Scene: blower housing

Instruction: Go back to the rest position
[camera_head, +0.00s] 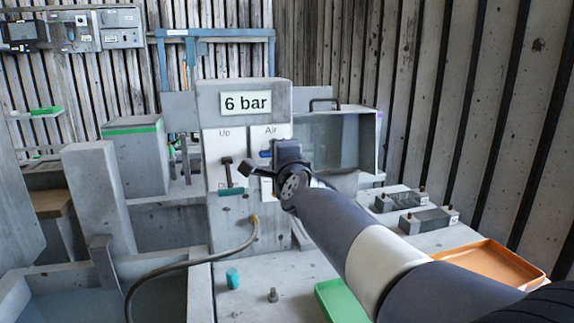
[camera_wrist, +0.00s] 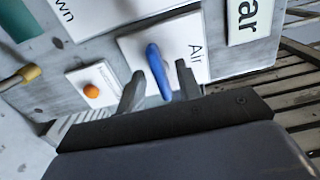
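My gripper (camera_wrist: 160,82) is in front of the panel marked "Air" (camera_wrist: 195,50). Its two fingers are apart in the wrist view, one on each side of a blue lever (camera_wrist: 155,62), with gaps visible between lever and fingers. The lever also shows in the head view (camera_head: 265,154), partly hidden by my gripper. The "Air" panel sits on a grey post with a "6 bar" sign (camera_head: 246,104). My arm reaches in from the lower right of the head view.
An "Up" panel (camera_head: 224,145) with a black lever is left of it. An orange button (camera_wrist: 91,91) shows below. A hose (camera_head: 180,263) joins the post. A clear-fronted box (camera_head: 340,142), green tray (camera_head: 340,300) and orange tray (camera_head: 495,262) stand to the right.

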